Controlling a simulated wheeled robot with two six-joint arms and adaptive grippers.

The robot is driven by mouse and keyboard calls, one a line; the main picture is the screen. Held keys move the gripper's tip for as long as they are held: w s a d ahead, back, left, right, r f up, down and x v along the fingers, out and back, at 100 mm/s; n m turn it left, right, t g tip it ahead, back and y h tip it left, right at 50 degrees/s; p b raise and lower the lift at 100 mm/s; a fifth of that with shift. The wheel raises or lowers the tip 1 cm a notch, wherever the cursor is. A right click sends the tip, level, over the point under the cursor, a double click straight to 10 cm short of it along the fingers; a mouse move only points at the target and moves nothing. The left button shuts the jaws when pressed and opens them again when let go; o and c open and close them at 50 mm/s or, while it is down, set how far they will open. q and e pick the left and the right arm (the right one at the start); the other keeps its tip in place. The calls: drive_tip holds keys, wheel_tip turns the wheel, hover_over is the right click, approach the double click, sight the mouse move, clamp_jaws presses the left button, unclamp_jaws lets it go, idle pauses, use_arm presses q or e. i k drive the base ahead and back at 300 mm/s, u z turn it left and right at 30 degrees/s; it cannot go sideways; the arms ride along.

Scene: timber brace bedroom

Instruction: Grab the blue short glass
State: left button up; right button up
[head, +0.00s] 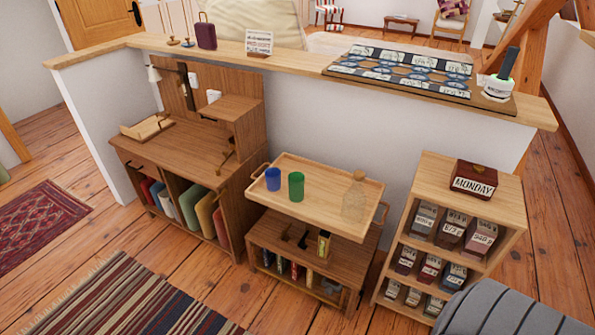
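The blue short glass (273,179) stands upright on the left part of a light wooden tray top (328,185) of a small cart. A taller green glass (296,187) stands just to its right, a small gap apart. A clear glass bottle (354,197) stands near the tray's right end. Neither of my grippers is in the head view. Nothing covers the blue glass.
A wooden desk (185,150) stands left of the cart, and a shelf unit (468,167) with a "MONDAY" box (474,179) on the right. A half wall ledge (300,62) runs behind. Floor and a striped rug (130,300) lie in front.

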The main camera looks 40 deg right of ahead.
sight(273, 175)
drive_tip(key=z, duration=0.75)
drive_tip(key=i, duration=0.8)
drive_tip(key=z, duration=0.85)
